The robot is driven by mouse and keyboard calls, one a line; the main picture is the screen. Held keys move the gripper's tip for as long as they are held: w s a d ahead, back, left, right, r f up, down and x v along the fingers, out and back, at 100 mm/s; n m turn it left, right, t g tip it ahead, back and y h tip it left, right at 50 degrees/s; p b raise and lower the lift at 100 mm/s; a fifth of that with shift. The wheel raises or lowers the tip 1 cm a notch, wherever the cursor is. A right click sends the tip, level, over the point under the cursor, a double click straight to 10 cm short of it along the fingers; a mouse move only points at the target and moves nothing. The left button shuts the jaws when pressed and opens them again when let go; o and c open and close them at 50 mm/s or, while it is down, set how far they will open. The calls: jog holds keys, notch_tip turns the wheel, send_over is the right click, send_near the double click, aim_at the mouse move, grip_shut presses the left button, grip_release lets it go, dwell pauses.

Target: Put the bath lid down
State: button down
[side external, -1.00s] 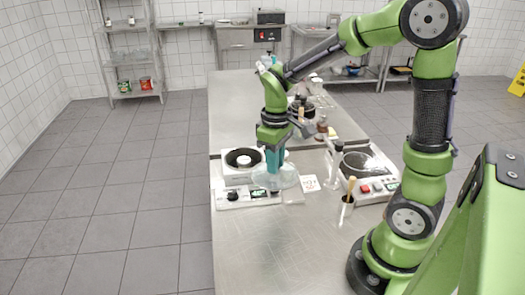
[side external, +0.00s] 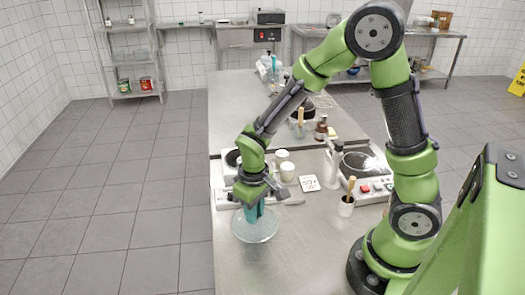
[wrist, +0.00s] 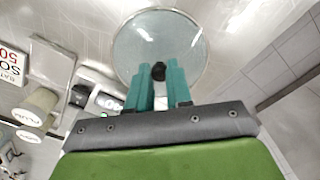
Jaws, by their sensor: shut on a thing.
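The bath lid (side external: 256,230) is a clear round disc with a small black knob (wrist: 158,71). My gripper (side external: 254,212) is shut on the knob, and its teal fingers (wrist: 158,88) stand on either side of it in the wrist view. The lid (wrist: 160,40) is level, low over the steel bench near its left edge. I cannot tell whether it touches the bench. The bath (side external: 231,158), a white unit with a dark round opening, stands behind my gripper and is partly hidden by my arm.
Two white cups (side external: 286,173) stand right of my gripper, with a printed card (side external: 308,184) beside them. A second white unit with a dark round top (side external: 362,163) and a pot with a wooden handle (side external: 346,206) are further right. The front bench (side external: 305,245) is clear.

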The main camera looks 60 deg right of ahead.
jog(key=shift+f, duration=0.25)
jog(key=shift+f, duration=0.15)
jog(key=c, duration=1)
grip_release()
jog(key=shift+c, duration=0.2)
notch_tip(320, 180, up, 12)
jog(key=s+d+r+m+t+y, duration=0.1)
jog(key=s+r+m+t+y, duration=0.1)
jog(key=s+r+m+t, duration=0.2)
jog(key=shift+s+d+r+t, duration=0.15)
jog(key=shift+s+r+t, duration=1.45)
jog(key=shift+s+r, duration=1.2)
jog(key=shift+w+r, duration=0.4)
jog(key=shift+w, duration=0.1)
